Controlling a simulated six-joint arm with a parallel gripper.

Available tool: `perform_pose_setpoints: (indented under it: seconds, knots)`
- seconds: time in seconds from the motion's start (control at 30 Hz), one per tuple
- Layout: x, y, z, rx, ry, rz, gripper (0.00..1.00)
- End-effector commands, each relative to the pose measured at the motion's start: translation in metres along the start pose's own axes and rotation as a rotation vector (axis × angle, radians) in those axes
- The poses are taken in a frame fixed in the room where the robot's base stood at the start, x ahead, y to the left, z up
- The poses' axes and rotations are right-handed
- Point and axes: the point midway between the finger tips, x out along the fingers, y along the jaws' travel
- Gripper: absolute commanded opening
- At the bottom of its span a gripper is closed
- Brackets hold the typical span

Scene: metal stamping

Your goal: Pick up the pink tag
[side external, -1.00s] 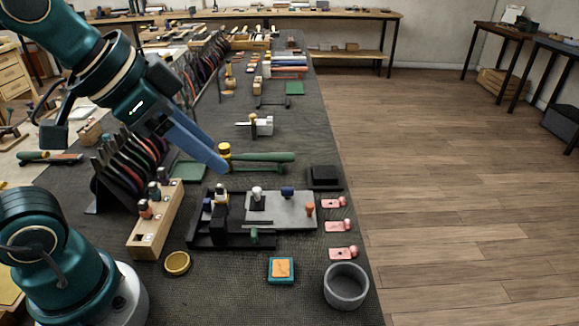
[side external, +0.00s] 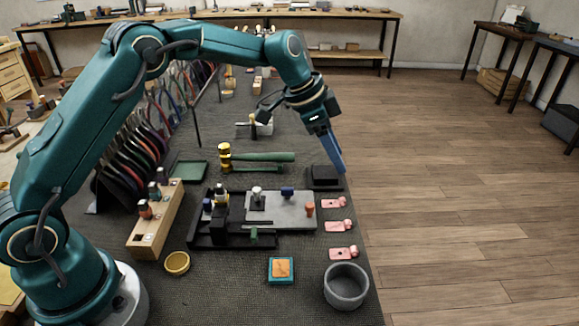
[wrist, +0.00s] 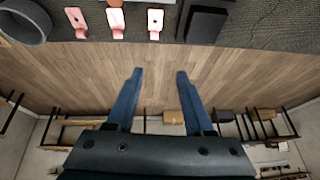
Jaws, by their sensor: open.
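Several pink tags lie in a row along the right edge of the bench in the side view: a far tag (side external: 334,203), a middle tag (side external: 338,227) and a near tag (side external: 343,253). In the wrist view they show along the top as a left tag (wrist: 76,20), a middle tag (wrist: 116,22) and a right tag (wrist: 155,22). My gripper (side external: 340,168) has blue fingers and is above the bench's right edge, beyond the far tag and near a black block. In the wrist view my gripper (wrist: 159,75) is open with nothing between its fingers.
The black block (side external: 325,177) stands beyond the tags. A grey round bowl (side external: 346,286) stands at the near end of the row. A black fixture with a grey plate (side external: 283,210) lies left of the tags. A teal stamp pad (side external: 281,270) sits nearby.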

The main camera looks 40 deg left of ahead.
Motion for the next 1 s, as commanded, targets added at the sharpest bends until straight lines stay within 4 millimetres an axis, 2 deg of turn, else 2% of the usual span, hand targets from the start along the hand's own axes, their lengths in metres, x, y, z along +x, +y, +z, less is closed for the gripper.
perform_pose_setpoints:
  seconds: [0.03,0.2,0.6,0.77,1.0]
  knots:
    - [0.015,0.001,0.007,-0.012,-0.019,0.021,0.53]
    - [0.041,0.007,0.024,-0.032,-0.064,0.064,0.53]
    - [0.084,0.011,0.029,-0.035,-0.070,0.069,0.53]
    - [0.092,0.011,0.030,-0.035,-0.069,0.068,0.53]
    - [0.093,0.011,0.030,-0.035,-0.069,0.068,0.53]
